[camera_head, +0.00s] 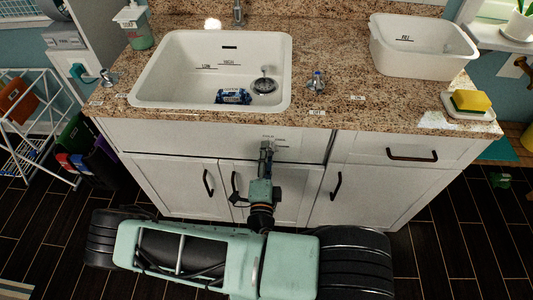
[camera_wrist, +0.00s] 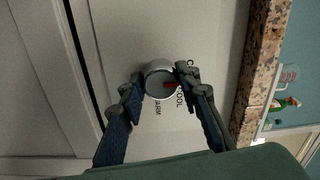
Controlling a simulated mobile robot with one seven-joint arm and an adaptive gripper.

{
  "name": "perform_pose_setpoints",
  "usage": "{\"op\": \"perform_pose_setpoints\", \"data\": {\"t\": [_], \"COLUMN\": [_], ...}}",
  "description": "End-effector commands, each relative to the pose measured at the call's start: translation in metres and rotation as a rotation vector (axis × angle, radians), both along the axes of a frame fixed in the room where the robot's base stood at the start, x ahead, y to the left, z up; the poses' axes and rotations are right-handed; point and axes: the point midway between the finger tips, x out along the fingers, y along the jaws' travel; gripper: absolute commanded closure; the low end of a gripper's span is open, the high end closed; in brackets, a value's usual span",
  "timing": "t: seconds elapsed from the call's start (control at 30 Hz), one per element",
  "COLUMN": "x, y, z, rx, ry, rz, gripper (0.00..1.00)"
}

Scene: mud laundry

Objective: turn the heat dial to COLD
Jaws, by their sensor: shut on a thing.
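The heat dial (camera_wrist: 160,80) is a round grey knob on the white cabinet front, with a red mark on its right side. In the wrist view the mark points towards the word COOL (camera_wrist: 180,100). WARM (camera_wrist: 157,106) is printed below, and a label starting with C (camera_wrist: 191,63) is partly hidden by a finger. My gripper (camera_wrist: 160,75) is shut on the dial, one finger on each side. In the head view my gripper (camera_head: 266,147) reaches the panel under the sink, and it hides most of the dial there.
A granite counter (camera_head: 340,103) overhangs above the dial, with a white sink (camera_head: 185,68) in it. Cabinet doors with dark handles (camera_head: 208,182) lie below. A white tub (camera_head: 422,48) and a yellow sponge (camera_head: 470,100) stand at the right. A drying rack (camera_head: 40,125) is at the left.

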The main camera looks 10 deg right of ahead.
Motion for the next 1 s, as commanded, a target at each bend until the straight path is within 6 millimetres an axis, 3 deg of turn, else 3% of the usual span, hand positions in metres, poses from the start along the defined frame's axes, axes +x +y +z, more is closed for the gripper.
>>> {"op": "perform_pose_setpoints", "data": {"t": [0.43,0.47,0.6,0.87,1.0], "x": [0.0,0.0,0.0,-0.001,-0.012], "y": [0.0,0.0,0.0,0.0,0.004], "z": [0.001,0.001,0.0,0.0,-0.001], "rx": [-0.011,-0.011,-0.01,-0.009,-0.008], "ry": [0.001,0.001,0.002,0.003,0.004], "rz": [0.0,0.0,0.0,0.0,0.001], "gripper": [0.94,0.66,0.52,0.52,0.52]}}
